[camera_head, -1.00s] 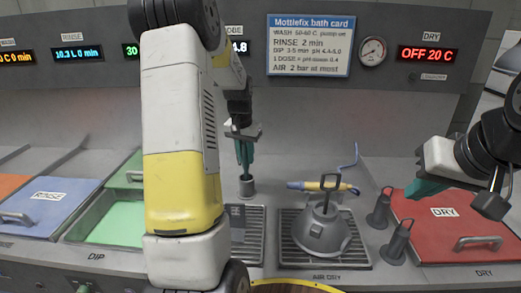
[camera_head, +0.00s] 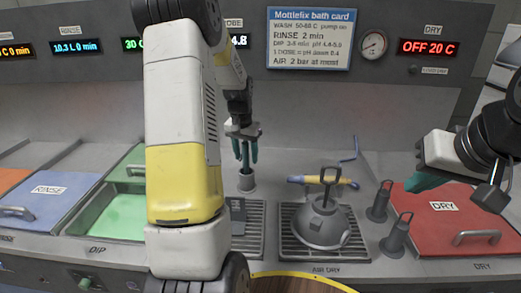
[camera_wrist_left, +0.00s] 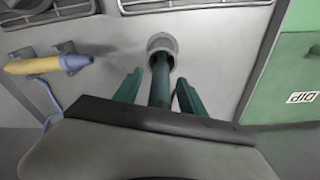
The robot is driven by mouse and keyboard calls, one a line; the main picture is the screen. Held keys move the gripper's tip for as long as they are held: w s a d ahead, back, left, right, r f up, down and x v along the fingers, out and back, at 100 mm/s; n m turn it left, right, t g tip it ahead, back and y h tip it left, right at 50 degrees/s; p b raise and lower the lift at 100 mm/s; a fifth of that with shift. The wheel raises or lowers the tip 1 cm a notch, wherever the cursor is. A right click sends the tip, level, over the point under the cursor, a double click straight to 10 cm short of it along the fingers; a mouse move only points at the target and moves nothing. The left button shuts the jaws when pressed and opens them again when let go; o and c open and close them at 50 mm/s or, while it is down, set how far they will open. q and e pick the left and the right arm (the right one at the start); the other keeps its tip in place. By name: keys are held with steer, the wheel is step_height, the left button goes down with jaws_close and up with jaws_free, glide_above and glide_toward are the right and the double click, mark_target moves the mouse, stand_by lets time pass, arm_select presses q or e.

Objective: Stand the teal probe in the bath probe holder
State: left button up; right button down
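The teal probe (camera_head: 245,154) stands upright with its lower end in the grey round bath probe holder (camera_head: 247,184). In the left wrist view the probe (camera_wrist_left: 160,82) runs into the opening of the holder (camera_wrist_left: 161,42). My left gripper (camera_head: 245,160) is open, with one finger on each side of the probe and a visible gap on both sides; its fingers also show in the wrist view (camera_wrist_left: 159,76). The probe's upper end is hidden by the gripper. My right gripper (camera_head: 424,181) hangs over the red DRY lid; its finger gap cannot be made out.
A grey hood-shaped part (camera_head: 322,222) with a handle sits on the AIR DRY grate. A yellow-and-blue tool (camera_head: 322,181) lies behind it. Two dark grey upright posts (camera_head: 379,203) stand beside the red DRY lid (camera_head: 450,222). The green DIP bath (camera_head: 110,213) is at left.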

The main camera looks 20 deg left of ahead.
mark_target(245, 142)
arm_select(q)
steer(key=shift+r, duration=0.1)
steer(key=r, duration=0.5)
steer(key=s+r, duration=0.1)
steer(key=r, duration=0.1)
steer(key=shift+s+r, duration=0.1)
steer(key=shift+r, duration=0.15)
